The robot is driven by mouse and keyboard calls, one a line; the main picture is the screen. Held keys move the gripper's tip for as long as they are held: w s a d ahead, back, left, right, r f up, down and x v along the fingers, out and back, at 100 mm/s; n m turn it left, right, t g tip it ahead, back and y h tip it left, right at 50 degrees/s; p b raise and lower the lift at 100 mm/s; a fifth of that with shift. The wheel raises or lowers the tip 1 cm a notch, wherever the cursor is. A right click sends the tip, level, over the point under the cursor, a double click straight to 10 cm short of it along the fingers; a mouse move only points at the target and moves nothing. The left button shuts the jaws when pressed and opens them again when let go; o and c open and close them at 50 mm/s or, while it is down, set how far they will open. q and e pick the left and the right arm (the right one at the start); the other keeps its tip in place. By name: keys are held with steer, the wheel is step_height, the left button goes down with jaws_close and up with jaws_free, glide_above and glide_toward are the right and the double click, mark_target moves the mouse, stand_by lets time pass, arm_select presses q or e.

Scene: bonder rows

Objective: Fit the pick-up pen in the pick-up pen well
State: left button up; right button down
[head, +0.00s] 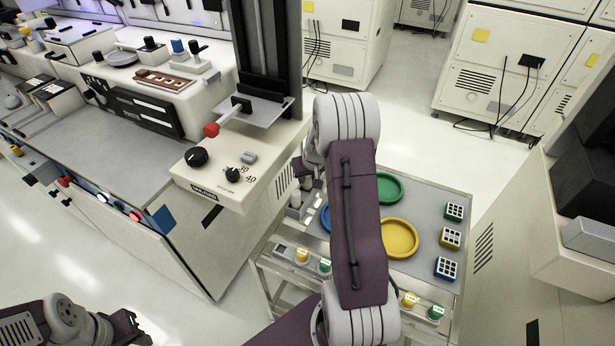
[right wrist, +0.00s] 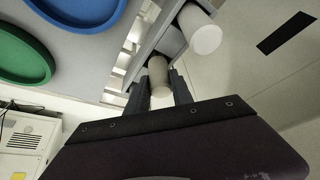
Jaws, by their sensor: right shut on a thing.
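My right gripper (right wrist: 158,84) is shut on a pale cylinder, which I take to be the pick-up pen (right wrist: 158,72), at the left edge of the cart. In the head view the right gripper (head: 306,182) is partly hidden by my forearm. A grey holder (right wrist: 173,43) is beside the held cylinder, with a second pale cylinder (right wrist: 204,33) in it. The holder also shows in the head view (head: 297,208). I cannot tell whether the held cylinder sits in the holder or is clear of it. The well's opening is not visible. My left gripper (head: 128,328) is at the lower left, its fingers unclear.
The cart (head: 430,188) holds a green dish (head: 388,188), a yellow dish (head: 399,239), a blue dish (head: 325,217) and small boxes on the right. A bonder machine (head: 228,178) stands left of it. Floor is free at the lower left.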

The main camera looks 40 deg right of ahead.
steer(key=shift+f, duration=0.1)
steer(key=c, duration=1)
jaws_free()
steer(key=shift+c, duration=0.2)
steer(key=p+v, duration=0.2)
steer(key=v, duration=0.7)
